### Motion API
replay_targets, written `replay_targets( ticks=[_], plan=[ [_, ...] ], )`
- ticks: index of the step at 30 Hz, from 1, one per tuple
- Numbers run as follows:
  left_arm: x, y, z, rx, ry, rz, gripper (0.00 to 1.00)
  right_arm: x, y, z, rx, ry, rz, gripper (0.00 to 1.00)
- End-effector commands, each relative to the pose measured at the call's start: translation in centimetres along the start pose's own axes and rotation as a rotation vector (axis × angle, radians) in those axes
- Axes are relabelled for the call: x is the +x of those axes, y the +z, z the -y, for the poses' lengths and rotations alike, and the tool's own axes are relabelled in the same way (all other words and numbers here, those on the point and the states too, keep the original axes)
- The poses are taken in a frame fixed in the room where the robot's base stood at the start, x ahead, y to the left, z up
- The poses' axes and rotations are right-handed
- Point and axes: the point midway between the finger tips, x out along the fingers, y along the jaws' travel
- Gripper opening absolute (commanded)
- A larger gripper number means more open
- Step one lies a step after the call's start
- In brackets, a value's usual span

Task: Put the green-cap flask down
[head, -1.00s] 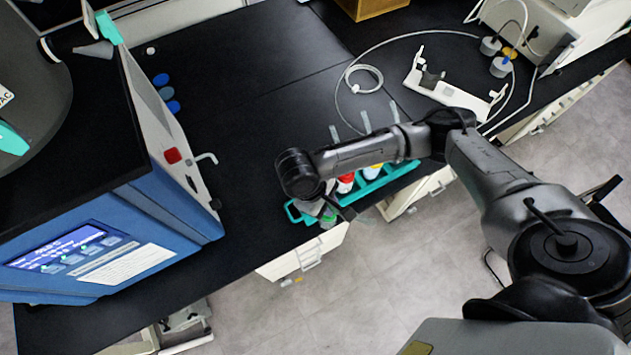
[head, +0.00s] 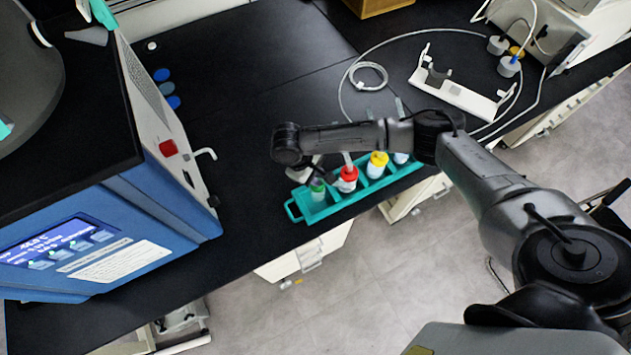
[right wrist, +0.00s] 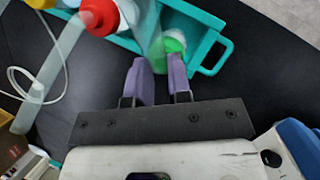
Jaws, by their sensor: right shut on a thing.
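The green-cap flask (head: 318,190) is at the left end compartment of the teal rack (head: 302,216) in the head view. Its green cap (right wrist: 175,42) also shows in the right wrist view, by the rack's handle end. My right gripper (right wrist: 160,68) is shut on this flask, with its two purple fingers close to the cap. In the head view the right gripper (head: 316,174) is dark and partly hidden under my wrist. How deep the flask sits in the compartment is hard to tell.
Red-cap (head: 348,174) and yellow-cap (head: 378,160) flasks stand in the rack beside it, with another pale flask further right. The rack lies along the black bench's front edge. A blue machine (head: 110,240) stands left. A white holder (head: 456,93) and cable lie behind.

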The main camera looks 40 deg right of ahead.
Motion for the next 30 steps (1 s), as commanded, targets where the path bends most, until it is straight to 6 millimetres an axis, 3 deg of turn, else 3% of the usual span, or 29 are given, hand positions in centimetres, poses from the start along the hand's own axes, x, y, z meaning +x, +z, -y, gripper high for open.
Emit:
replay_targets(
  ticks=[5, 13, 25, 26, 30],
  plan=[
    [0.1, 0.1, 0.1, 0.005, -0.004, 0.001, 0.75, 0.6, -0.3, 0.1, 0.0, 0.0, -0.001, 0.0],
    [0.3, 0.2, 0.3, 0.012, -0.009, 0.003, 0.75, 3.5, -1.5, 0.5, -0.001, 0.001, 0.001, 0.0],
    [0.2, 0.2, 0.2, 0.009, -0.007, 0.003, 0.75, 3.9, -1.6, 0.6, -0.001, 0.0, 0.0, 0.0],
    [0.2, 0.2, 0.2, 0.008, -0.006, 0.003, 0.75, 3.9, -1.6, 0.6, -0.001, 0.0, 0.0, 0.2],
    [0.2, 0.1, 0.1, 0.003, -0.002, 0.002, 0.75, 3.9, -1.6, 0.6, -0.001, 0.001, 0.0, 0.34]
  ],
)
